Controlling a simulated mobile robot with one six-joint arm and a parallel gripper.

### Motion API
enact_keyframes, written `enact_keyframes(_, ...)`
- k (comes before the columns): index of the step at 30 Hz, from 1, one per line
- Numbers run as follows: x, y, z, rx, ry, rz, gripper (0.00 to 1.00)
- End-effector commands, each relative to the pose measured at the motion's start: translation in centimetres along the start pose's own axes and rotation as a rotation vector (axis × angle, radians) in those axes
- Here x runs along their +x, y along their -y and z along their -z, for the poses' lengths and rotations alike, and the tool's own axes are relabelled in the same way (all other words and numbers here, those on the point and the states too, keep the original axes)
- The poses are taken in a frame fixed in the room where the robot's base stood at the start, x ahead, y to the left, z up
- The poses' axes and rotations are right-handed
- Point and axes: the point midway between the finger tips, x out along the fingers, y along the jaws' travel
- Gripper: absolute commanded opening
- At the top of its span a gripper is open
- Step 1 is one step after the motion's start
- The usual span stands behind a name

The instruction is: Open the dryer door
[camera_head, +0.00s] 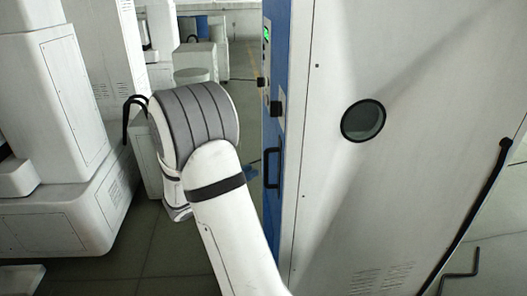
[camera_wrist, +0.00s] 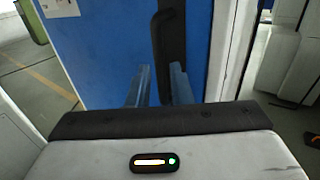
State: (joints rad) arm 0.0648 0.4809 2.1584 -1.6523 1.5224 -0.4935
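The dryer is a tall cabinet with a blue front door (camera_head: 275,105), seen edge-on in the head view and shut as far as I can tell. Its black upright handle (camera_head: 272,168) is low on that front. In the wrist view the blue door (camera_wrist: 105,45) fills the middle and the dark handle (camera_wrist: 170,35) runs down towards my fingers. My gripper (camera_wrist: 160,88) has its two fingers apart, with the handle's lower part between or just beyond them. I cannot tell whether they touch it.
The dryer's pale side panel (camera_head: 400,200) with a round window (camera_head: 363,120) fills the right. A large white machine (camera_head: 50,110) stands on the left. Grey floor (camera_head: 150,250) shows between them. In the wrist view a pale edge (camera_wrist: 230,50) borders the door on the right.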

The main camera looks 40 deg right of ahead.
Motion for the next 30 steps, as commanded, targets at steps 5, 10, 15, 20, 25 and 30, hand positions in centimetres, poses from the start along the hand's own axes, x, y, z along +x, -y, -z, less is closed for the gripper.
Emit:
enact_keyframes(5,2.2,-0.1,-0.1,-0.005,0.006,-0.003,0.19)
enact_keyframes(10,5.0,-0.1,-0.1,-0.004,0.004,-0.002,0.19)
enact_keyframes(15,6.9,-0.2,-0.1,-0.003,0.004,-0.004,0.19)
enact_keyframes(20,7.5,-0.2,0.0,-0.002,0.003,-0.006,0.19)
enact_keyframes(25,7.5,-0.2,0.0,-0.002,0.003,-0.007,0.19)
enact_keyframes(30,7.5,-0.2,0.0,-0.002,0.003,-0.007,0.08)
